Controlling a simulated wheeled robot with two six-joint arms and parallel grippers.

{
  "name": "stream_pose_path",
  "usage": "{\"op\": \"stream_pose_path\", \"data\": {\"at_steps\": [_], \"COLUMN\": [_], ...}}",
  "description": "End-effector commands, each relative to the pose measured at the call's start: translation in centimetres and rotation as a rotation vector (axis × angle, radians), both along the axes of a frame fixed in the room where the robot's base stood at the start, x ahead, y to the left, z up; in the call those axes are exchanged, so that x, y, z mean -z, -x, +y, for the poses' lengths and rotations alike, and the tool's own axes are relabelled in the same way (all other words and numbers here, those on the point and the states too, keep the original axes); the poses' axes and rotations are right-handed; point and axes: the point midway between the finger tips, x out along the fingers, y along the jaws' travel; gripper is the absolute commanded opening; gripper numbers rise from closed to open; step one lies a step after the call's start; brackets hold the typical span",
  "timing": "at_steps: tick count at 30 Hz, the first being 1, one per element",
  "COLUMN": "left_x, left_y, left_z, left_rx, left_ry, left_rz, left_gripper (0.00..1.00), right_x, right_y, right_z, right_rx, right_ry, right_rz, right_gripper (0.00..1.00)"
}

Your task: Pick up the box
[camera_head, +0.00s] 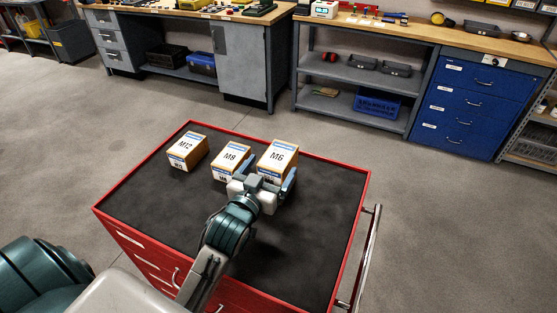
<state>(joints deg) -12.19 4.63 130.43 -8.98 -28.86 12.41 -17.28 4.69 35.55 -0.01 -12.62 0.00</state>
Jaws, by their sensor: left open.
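Three small cardboard boxes with white and blue labels stand in a row on the black top of a red tool cart (140,204). They are the M12 box (187,151), the M8 box (232,160) and the M6 box (278,158). My left gripper (268,175) is open at the near end of the M6 box. One finger is by the gap between the M8 and M6 boxes, the other by the right side of the M6 box. The gripper body hides the near lower part of the M6 box. I cannot tell whether the fingers touch it. My right gripper is not in view.
The cart top is clear in front of the boxes and to their right. A metal handle (367,250) sticks out on the cart's right side. Workbenches with shelves and blue drawers (470,105) stand along the back, across open floor (100,120).

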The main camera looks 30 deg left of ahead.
Motion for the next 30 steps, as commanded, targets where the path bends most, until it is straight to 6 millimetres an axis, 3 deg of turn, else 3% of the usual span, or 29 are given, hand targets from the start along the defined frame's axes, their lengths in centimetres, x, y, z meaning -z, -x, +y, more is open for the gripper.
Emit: {"op": "stream_pose_path", "data": {"at_steps": [7,17,26,30], "left_x": [0.2,0.5,0.5,0.3], "left_y": [-3.4,-4.0,-4.0,-4.0], "left_z": [0.3,0.3,0.3,0.3], "left_rx": [0.0,0.001,0.001,0.001], "left_ry": [0.001,0.0,0.0,0.0], "left_rz": [-0.001,0.0,0.0,-0.003], "left_gripper": [0.89,0.87,0.28,0.26], "right_x": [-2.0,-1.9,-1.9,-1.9], "right_y": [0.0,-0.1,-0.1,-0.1], "right_z": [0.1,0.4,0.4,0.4], "right_rx": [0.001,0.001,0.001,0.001], "right_ry": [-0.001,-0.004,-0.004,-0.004], "right_rz": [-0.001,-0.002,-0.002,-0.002], "right_gripper": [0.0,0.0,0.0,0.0]}}
